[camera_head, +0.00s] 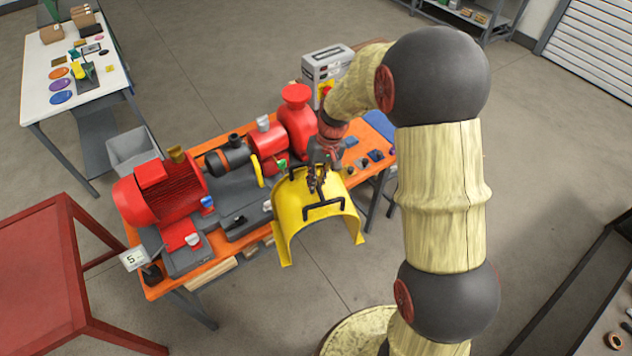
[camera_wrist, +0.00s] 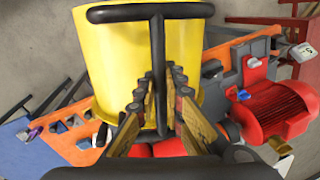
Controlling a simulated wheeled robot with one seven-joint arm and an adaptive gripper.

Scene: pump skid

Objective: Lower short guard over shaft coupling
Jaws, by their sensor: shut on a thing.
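The yellow arched guard (camera_head: 312,213) with black handles hangs in front of the orange bench's near edge, tilted, open side down. My gripper (camera_head: 317,186) is shut on a black handle of it. In the wrist view the guard (camera_wrist: 118,62) fills the upper middle, and the gripper (camera_wrist: 163,82) closes around the handle's bar (camera_wrist: 160,60). The pump train stands behind and left: a red motor (camera_head: 160,190), a dark cylindrical section (camera_head: 230,158) and a red housing (camera_head: 268,143). I cannot make out the shaft coupling clearly. The guard is apart from the train.
The orange bench (camera_head: 150,292) carries small coloured parts (camera_head: 374,156) at its right end and a white box (camera_head: 326,64) stands behind. A grey bin (camera_head: 132,148) is beyond the motor. A red table (camera_head: 45,270) is at left. Floor in front is clear.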

